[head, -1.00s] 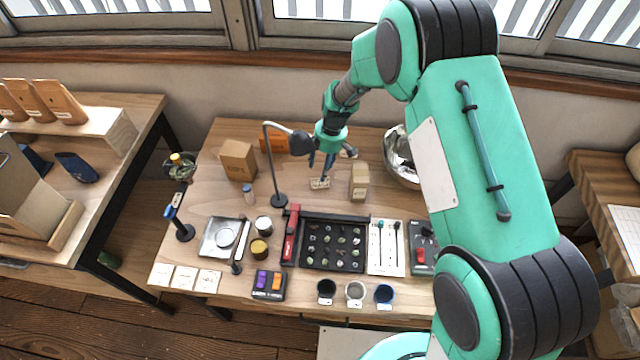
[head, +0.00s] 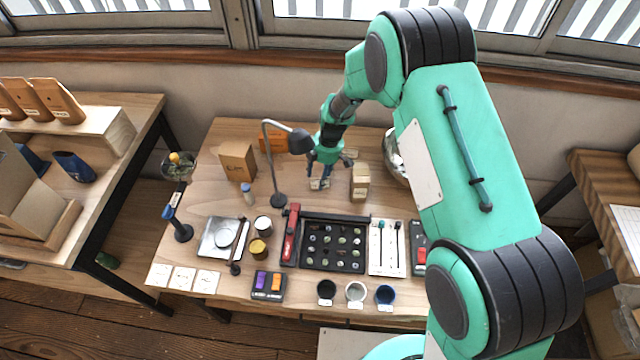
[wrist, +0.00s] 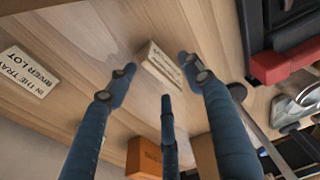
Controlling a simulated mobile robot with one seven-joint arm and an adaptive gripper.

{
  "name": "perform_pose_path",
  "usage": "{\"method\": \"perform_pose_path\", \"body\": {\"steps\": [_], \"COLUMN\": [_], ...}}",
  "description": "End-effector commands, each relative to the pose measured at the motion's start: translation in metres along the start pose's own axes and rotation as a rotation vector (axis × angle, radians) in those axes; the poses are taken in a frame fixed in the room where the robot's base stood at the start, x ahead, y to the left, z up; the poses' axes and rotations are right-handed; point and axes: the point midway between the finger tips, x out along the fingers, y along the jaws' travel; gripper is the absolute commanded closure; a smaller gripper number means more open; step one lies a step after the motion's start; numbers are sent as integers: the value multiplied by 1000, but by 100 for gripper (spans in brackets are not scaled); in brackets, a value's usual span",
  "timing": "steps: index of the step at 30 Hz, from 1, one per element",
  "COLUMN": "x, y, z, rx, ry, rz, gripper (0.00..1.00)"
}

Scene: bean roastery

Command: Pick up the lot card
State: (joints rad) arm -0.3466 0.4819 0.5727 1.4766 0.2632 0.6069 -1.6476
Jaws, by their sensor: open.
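A small pale card with printed text, which I take for the lot card (head: 316,184), is on the wooden table below my gripper (head: 321,180). In the wrist view this card (wrist: 164,66) appears as a light block-like piece with lettering on its face. My gripper (wrist: 160,84) is open and empty, its blue fingers spread with the card beyond and between their tips. I cannot tell whether any finger touches it. The fingers partly cover the card in the head view. Another label, reading "IN THE TRAY RIVER LOT" (wrist: 30,70), shows at the left of the wrist view.
A small cardboard box (head: 360,183) stands close to the right of my gripper. A desk lamp (head: 278,198) stands close on the left, with a larger box (head: 238,160) beyond. An orange box (head: 272,142) is behind. A black sample tray (head: 334,268) lies in front.

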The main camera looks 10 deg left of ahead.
Motion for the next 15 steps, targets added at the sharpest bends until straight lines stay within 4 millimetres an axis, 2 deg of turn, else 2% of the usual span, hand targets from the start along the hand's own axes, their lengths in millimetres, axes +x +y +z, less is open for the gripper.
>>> {"method": "perform_pose_path", "body": {"steps": [4, 15], "x": [8, 8], "y": [1, 0], "z": [0, 0], "rx": [0, 0], "ry": [0, 0], "rz": [2, 1], "gripper": [49, 49]}}
